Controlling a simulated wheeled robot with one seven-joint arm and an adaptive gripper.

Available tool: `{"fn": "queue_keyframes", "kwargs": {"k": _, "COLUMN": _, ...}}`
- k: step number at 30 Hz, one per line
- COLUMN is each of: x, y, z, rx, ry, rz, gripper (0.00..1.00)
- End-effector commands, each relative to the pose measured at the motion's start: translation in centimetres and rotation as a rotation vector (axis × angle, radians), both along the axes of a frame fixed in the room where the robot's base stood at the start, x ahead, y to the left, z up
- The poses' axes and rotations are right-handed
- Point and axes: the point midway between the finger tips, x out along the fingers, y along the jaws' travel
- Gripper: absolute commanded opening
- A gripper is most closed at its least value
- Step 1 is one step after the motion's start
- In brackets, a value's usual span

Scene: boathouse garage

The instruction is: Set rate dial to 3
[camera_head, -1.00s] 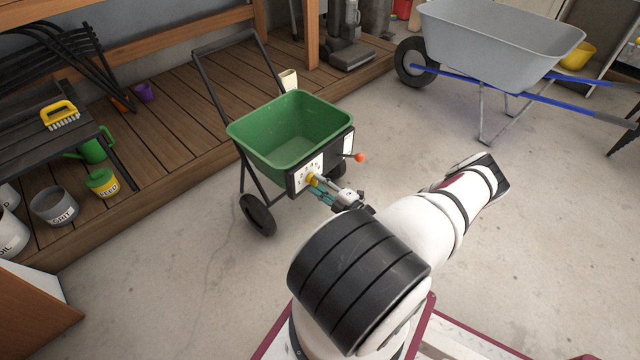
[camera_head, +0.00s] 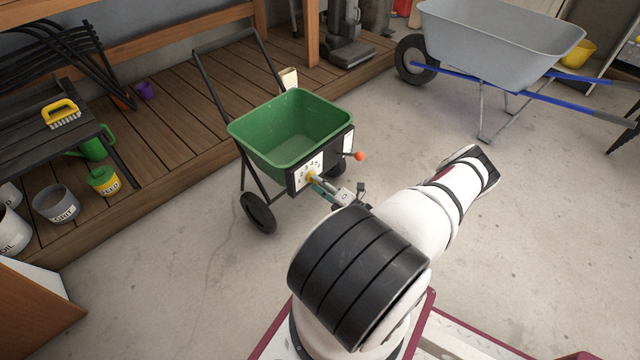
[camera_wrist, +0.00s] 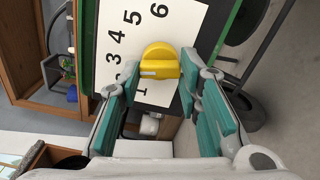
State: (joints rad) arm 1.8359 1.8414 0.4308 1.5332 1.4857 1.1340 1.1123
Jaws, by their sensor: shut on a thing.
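The yellow rate dial (camera_wrist: 160,58) sits on a white number plate (camera_wrist: 113,17) on the front of the green spreader (camera_head: 258,140). The dial also shows small in the head view (camera_head: 311,176). In the wrist view, the figures 1, 3, 4, 5 and 6 curve around the dial's left and upper side; the place of the 2 is partly covered by a finger. My gripper (camera_wrist: 161,77) is shut on the dial, with one teal-padded finger at each side. I cannot tell which figure the dial points at.
An orange-knobbed lever (camera_head: 358,156) sticks out right of the plate. A grey wheelbarrow (camera_head: 500,45) stands at back right. A wooden deck (camera_head: 185,110) with pots and a bench lies left.

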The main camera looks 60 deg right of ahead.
Motion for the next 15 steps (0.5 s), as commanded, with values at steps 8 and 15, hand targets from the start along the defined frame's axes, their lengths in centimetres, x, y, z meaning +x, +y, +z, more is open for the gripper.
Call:
{"fn": "queue_keyframes", "kwargs": {"k": 8, "x": 0.00, "y": 0.04, "z": -0.07, "rx": 0.000, "ry": 0.001, "rz": 0.001, "gripper": 0.04}}
{"fn": "queue_keyframes", "kwargs": {"k": 15, "x": 0.00, "y": 0.04, "z": -0.06, "rx": 0.001, "ry": 0.001, "rz": 0.001, "gripper": 0.52}}
